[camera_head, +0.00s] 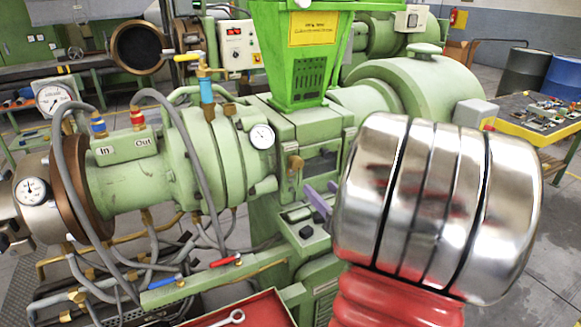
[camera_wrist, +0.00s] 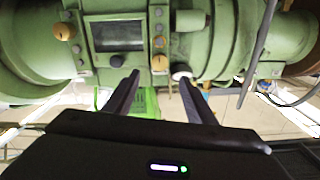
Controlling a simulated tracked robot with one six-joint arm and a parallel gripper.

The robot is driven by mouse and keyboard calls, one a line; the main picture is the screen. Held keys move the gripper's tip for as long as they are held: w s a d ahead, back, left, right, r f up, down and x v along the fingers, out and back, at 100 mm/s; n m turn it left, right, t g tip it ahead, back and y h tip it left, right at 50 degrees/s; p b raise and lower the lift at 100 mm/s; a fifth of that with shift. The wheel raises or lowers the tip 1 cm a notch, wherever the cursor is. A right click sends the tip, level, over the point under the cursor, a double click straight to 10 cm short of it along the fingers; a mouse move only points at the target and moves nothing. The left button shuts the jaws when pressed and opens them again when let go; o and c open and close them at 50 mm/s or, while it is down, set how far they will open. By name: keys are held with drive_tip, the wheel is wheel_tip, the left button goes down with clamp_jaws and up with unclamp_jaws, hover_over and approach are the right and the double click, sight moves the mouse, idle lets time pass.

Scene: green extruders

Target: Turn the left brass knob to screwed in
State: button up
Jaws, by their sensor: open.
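A round brass knob (camera_wrist: 65,31) shows in the wrist view on the green extruder, left of a dark window panel. A brass knob (camera_head: 296,162) also shows in the head view, beside the dark window. Another small brass piece (camera_wrist: 159,62) sits right of the panel in the wrist view. My gripper (camera_wrist: 159,76) is open, its two dark fingers apart and nothing visible between them. Its tips point toward the machine's face, below and right of the left brass knob, not around it. In the head view my gripper (camera_head: 321,192) shows as purplish fingers, partly hidden by my arm.
A black knob (camera_wrist: 117,61) and a pale knob (camera_wrist: 181,72) are near my fingertips. A grey hose (camera_wrist: 259,48) hangs at the right. In the head view, a red tray (camera_head: 255,311) with a wrench lies below, and hoses and gauges crowd the left.

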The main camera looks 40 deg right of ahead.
sight(298, 167)
drive_tip(key=shift+w, duration=0.1)
drive_tip(key=x, duration=1.3)
drive_tip(key=shift+w+d, duration=0.1)
drive_tip(key=shift+w, duration=0.2)
drive_tip(key=shift+c, duration=0.4)
drive_tip(key=c, duration=1)
drive_tip(key=shift+o, duration=0.2)
drive_tip(key=shift+m, duration=0.6)
drive_tip(key=o, duration=1)
drive_tip(key=shift+o, duration=0.2)
